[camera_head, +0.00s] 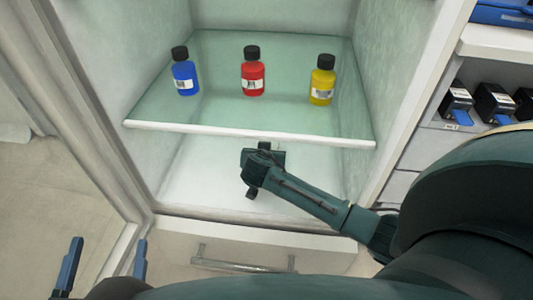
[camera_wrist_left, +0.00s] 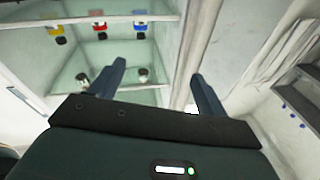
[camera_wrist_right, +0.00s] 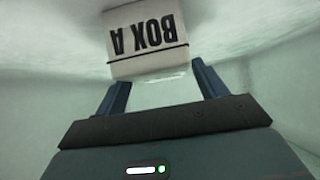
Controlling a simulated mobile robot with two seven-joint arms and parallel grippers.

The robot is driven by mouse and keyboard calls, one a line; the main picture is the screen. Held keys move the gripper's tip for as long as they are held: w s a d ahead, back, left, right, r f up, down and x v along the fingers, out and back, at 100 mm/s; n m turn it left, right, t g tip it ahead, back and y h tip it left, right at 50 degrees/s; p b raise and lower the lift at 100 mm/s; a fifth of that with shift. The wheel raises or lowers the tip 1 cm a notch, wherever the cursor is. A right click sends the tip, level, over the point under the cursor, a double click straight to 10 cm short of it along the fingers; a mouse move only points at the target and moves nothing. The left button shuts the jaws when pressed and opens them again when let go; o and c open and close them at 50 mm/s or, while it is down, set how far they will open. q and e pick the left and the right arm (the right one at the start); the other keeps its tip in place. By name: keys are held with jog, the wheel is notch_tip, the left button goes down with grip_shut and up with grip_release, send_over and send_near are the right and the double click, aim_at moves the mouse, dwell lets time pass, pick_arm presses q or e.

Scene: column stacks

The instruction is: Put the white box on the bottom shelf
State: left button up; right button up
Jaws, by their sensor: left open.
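The white box (camera_wrist_right: 147,38), marked "BOX A", shows upside down in the right wrist view, against the pale floor at the top of that picture. I cannot make it out in the head view. My right gripper (camera_head: 258,170) reaches into the compartment below the glass shelf, low over the white bottom shelf (camera_head: 200,185). In the right wrist view its fingers (camera_wrist_right: 160,80) are apart, with the box just beyond the tips and nothing clearly gripped. My left gripper (camera_head: 105,262) is open and empty at the lower left, outside the cabinet; its fingers also show in the left wrist view (camera_wrist_left: 158,80).
The glass shelf (camera_head: 220,112) above my right gripper holds a blue bottle (camera_head: 185,79), a red bottle (camera_head: 253,80) and a yellow bottle (camera_head: 321,87). Below is a drawer handle (camera_head: 240,264). Dark boxes (camera_head: 493,103) stand on shelving at the right.

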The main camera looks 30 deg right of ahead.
jog(key=shift+o, duration=0.4)
jog(key=shift+r, duration=0.25)
jog(key=p+v, duration=0.2)
jog(key=v, duration=0.2)
jog(key=shift+r, duration=0.1)
pick_arm(q)
jog(key=shift+w+a+n+g+y+p, duration=0.1)
jog(key=shift+a+n+g+y+p, duration=0.3)
jog(key=shift+a+g+y+p, duration=0.5)
pick_arm(e)
jog(key=v, duration=0.7)
jog(key=shift+s+a+p, duration=0.25)
jog(key=shift+s+p, duration=0.05)
pick_arm(q)
jog(key=shift+d, duration=0.2)
pick_arm(e)
jog(key=shift+r, duration=0.1)
